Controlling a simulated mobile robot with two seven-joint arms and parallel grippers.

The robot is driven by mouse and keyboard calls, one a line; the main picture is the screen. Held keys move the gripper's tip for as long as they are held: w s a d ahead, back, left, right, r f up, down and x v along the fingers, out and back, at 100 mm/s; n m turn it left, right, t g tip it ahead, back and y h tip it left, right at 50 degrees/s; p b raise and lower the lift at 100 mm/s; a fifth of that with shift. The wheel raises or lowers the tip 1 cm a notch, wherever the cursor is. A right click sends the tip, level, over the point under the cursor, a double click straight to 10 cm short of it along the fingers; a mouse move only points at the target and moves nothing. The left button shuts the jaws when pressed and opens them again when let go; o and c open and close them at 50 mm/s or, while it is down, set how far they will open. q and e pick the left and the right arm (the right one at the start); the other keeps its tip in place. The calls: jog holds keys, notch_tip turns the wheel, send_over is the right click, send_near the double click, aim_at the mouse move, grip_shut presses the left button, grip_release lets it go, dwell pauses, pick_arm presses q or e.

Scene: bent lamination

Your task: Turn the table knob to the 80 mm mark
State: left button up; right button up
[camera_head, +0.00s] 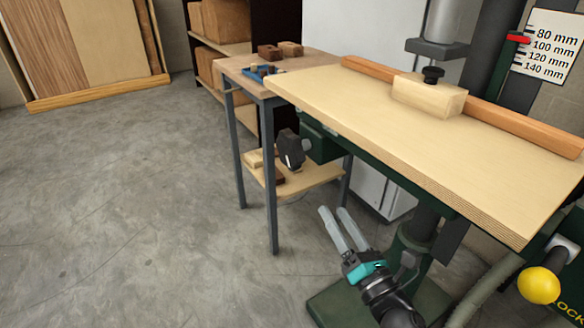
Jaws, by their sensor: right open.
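The black table knob (290,148) sticks out to the left of a green housing (321,142) under the wooden table (420,150). A white scale (550,45) at the upper right reads 80, 100, 120 and 140 mm from top to bottom. Its red pointer (518,38) sits near the upper marks, around 80 to 100 mm; I cannot tell the exact reading. My right gripper (334,211) is open and empty, below and to the right of the knob and apart from it. Its fingers point up and slightly left. My left gripper is out of view.
A yellow ball handle (538,285) sits at the lower right beside partly visible "LOCK" lettering. A wood fence (545,132) and a block with a black knob (428,97) lie on the table. A metal-legged side table (270,185) stands close behind the knob. Floor at left is clear.

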aim_at(292, 143)
notch_tip(292, 143, up, 5)
jog(key=s+a+n+y+b, duration=0.1)
jog(key=a+n+y+b, duration=0.2)
jog(key=n, duration=0.5)
jog(key=shift+y, duration=0.4)
jog(key=x, duration=0.8)
jog(key=d+r+x, duration=0.1)
jog(key=x, duration=0.3)
jog(key=shift+w, duration=0.25)
jog(key=shift+x, duration=0.9)
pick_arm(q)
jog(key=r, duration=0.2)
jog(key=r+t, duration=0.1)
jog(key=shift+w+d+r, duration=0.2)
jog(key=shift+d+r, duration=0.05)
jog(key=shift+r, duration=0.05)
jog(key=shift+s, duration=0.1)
pick_arm(e)
jog(key=shift+c, duration=0.2)
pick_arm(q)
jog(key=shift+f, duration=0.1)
pick_arm(e)
grip_shut()
